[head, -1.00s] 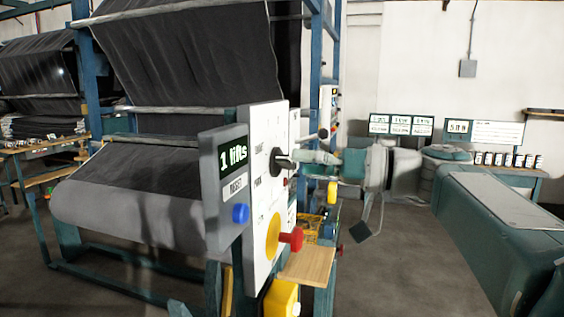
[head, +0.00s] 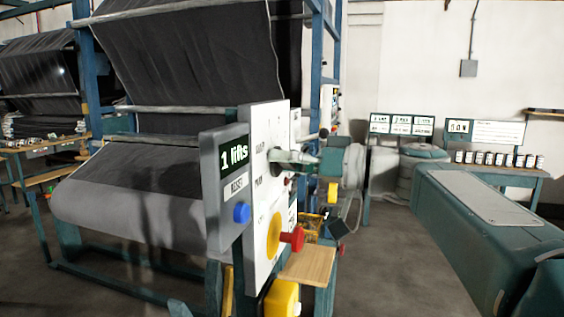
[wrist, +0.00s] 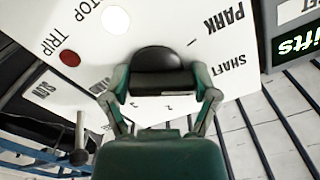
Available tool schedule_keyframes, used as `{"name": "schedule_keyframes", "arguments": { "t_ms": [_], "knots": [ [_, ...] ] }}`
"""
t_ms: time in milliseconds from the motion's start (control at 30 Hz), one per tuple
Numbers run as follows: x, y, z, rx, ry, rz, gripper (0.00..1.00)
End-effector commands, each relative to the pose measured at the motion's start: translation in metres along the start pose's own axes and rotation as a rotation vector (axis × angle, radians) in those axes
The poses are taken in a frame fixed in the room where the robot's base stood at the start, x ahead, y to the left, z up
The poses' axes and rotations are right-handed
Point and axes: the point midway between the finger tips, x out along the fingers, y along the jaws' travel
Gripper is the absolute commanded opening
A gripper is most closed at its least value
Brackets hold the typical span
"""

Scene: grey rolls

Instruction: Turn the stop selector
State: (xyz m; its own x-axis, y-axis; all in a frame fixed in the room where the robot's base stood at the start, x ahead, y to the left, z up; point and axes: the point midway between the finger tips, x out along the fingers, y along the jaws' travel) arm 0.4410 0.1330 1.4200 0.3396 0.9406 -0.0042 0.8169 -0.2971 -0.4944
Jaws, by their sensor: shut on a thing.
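The stop selector, a black rounded knob (wrist: 158,62), stands out from a white panel (head: 262,205) near the words SHAFT and PARK. In the wrist view my gripper (wrist: 163,92) has one finger on each side of the knob and is shut on it. In the head view my gripper (head: 290,157) reaches the panel from the right and hides most of the knob. How far the knob is turned is hard to tell.
Below the gripper are a red button (head: 292,238) on a yellow disc and a small wooden shelf (head: 308,264). A grey box with a "1 lifts" display (head: 233,153) and a blue button (head: 241,213) sits left. A ball-ended lever (wrist: 79,155) is near the gripper.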

Motion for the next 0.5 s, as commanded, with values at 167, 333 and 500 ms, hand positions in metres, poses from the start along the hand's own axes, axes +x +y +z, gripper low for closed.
{"name": "schedule_keyframes", "arguments": {
  "t_ms": [167, 333, 500],
  "knots": [
    [-0.003, 0.0004, -0.0018, -0.052, 0.006, 0.004, 0.29],
    [-0.0043, 0.0003, -0.0019, -0.156, 0.008, 0.004, 0.29],
    [-0.0056, 0.0001, -0.0016, -0.293, 0.008, 0.005, 0.29]
  ]
}}
